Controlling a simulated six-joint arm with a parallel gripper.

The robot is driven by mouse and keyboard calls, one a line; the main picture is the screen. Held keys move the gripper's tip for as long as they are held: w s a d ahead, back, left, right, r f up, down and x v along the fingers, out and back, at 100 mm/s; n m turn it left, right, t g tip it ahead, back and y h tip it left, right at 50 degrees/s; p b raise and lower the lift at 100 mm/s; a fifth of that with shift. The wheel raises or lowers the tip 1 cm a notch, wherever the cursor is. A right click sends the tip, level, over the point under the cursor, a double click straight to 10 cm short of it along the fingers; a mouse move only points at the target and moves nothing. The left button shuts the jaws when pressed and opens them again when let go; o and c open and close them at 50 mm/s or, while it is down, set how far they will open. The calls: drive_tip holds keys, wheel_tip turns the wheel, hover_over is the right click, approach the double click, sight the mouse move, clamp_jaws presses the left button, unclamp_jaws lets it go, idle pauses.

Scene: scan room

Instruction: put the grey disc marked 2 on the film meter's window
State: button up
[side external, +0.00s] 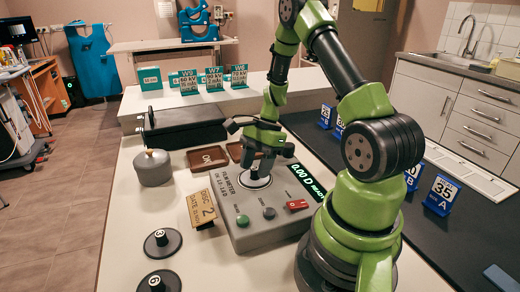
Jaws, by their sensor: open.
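The film meter (277,238) is a grey box with buttons, a red switch and a display reading 0.00 D READY. On its top, a dark round piece with a pale ring (255,183) lies at the window. My gripper (257,170) is open and points down just over that piece; whether it touches is unclear. The fingers hide the piece's top, so no number shows there. A tan card (201,209) reads DISC 2.
A lidded grey pot (152,168) and brown trays (208,158) stand behind the meter. Blue number signs (441,195) stand on the dark counter at right. The white table is clear around the front discs.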

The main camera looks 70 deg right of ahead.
drive_tip(key=v, duration=1.1)
wheel_tip(320, 180, up, 6)
drive_tip(key=n+h, duration=0.1)
drive_tip(key=n, duration=0.3)
hover_over(255, 170)
drive_tip(key=s+a+r+n+t, duration=0.3)
drive_tip(key=a+n, duration=0.3)
drive_tip(key=a, duration=0.2)
drive_tip(key=s+a+r+n+t+h, duration=0.1)
drive_tip(key=s+a+r+n+t, duration=0.1)
drive_tip(key=s+a+r+n, duration=0.3)
drive_tip(key=s+a+n, duration=0.1)
drive_tip(key=a+n, duration=0.1)
drive_tip(key=a, duration=0.1)
drive_tip(key=shift+s+a+r+n+t+h, duration=0.2)
drive_tip(key=shift+r+n+t+h, duration=0.1)
drive_tip(key=shift+t, duration=0.1)
drive_tip(key=shift+o, duration=0.2)
